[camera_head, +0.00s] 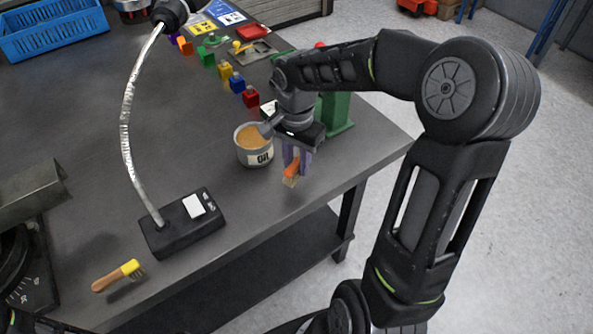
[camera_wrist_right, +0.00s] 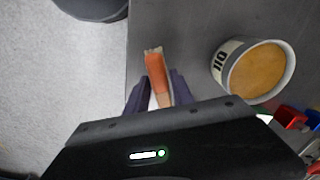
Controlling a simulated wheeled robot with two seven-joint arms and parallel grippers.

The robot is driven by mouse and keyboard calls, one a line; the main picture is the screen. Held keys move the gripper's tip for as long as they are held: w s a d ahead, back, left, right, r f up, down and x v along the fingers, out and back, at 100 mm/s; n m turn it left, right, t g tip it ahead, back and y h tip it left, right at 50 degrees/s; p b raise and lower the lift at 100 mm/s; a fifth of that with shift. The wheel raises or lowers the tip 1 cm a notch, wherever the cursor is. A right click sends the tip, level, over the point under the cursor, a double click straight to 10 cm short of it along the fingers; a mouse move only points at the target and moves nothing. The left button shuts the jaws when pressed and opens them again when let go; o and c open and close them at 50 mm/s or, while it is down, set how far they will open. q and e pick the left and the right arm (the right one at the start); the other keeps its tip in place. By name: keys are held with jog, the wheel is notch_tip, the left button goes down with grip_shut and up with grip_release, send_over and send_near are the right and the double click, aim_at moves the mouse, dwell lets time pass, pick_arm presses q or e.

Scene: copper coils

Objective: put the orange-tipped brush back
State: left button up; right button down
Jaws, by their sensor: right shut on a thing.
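The orange-tipped brush (camera_head: 291,169) hangs below my right gripper (camera_head: 296,156), with its orange part and pale bristles pointing down. My right gripper is shut on it, and the fingers hide the rest of its handle. It also shows between the dark purple fingers in the right wrist view (camera_wrist_right: 158,75). The brush is above the table near its right front edge, beside and apart from the pot labelled "Oil" (camera_head: 254,157), which holds an orange-brown substance. The pot also shows at the right of the wrist view (camera_wrist_right: 230,62). My left gripper is not in view.
A yellow-tipped brush (camera_head: 118,275) lies at the table's front left. A black box (camera_head: 182,223) with a flexible lamp neck stands behind it. Several coloured blocks (camera_head: 237,82) line the back right. A green object (camera_head: 338,112) stands behind my gripper. A blue crate (camera_head: 55,33) is far left.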

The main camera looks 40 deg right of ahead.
aim_at(297, 173)
jog(key=shift+f, duration=1.85)
jog(key=shift+f, duration=0.15)
jog(key=c, duration=1.1)
grip_release()
notch_tip(297, 173, up, 12)
jog(key=shift+r, duration=0.2)
